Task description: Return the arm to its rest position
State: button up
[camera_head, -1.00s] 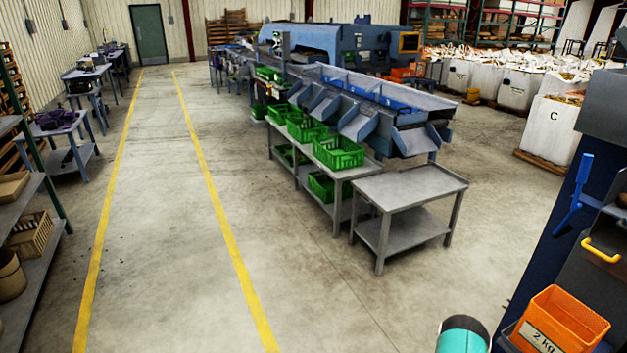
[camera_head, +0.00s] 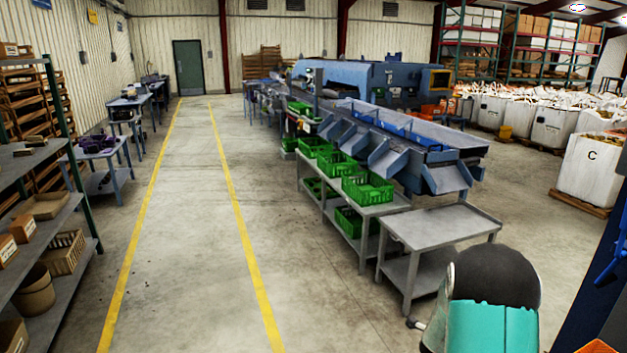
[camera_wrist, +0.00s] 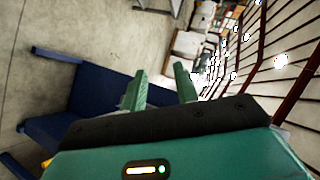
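My gripper (camera_wrist: 161,84) shows in the wrist view with two green fingers standing apart. Nothing is seen between the fingertips, so it is open and empty. My arm (camera_head: 492,325) shows in the head view as a teal and dark grey link at the bottom right, in front of the grey side table (camera_head: 440,228). The gripper itself cannot be made out in the head view. In the wrist view, a dark blue structure (camera_wrist: 90,102) lies behind and left of the fingers.
The potato grader (camera_head: 385,85) stands at the centre back, with green crates (camera_head: 367,188) on a bench along its side. Shelving (camera_head: 40,225) lines the left. White bulk bags (camera_head: 590,170) stand at the right. The floor between the yellow lines is clear.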

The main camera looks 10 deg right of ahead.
jog(key=s+a+r+n+y, duration=0.2)
jog(key=a+r+n+y, duration=0.3)
jog(key=a+r, duration=0.6)
jog(key=s+a+r+n+y, duration=0.3)
jog(key=a+r+n, duration=0.5)
jog(key=a, duration=0.5)
jog(key=s+a+r+n+g, duration=0.1)
jog(key=s+a+r+n, duration=0.1)
jog(key=s, duration=0.5)
jog(key=s+a+r+n+g+y, duration=0.1)
jog(key=s+a+n, duration=0.3)
jog(key=s+a, duration=0.2)
jog(key=s+a+r+n+g, duration=0.1)
jog(key=s+a+n, duration=0.3)
jog(key=s, duration=0.6)
jog(key=shift+r+g+y, duration=0.4)
jog(key=shift+r, duration=0.45)
jog(key=shift+d, duration=0.25)
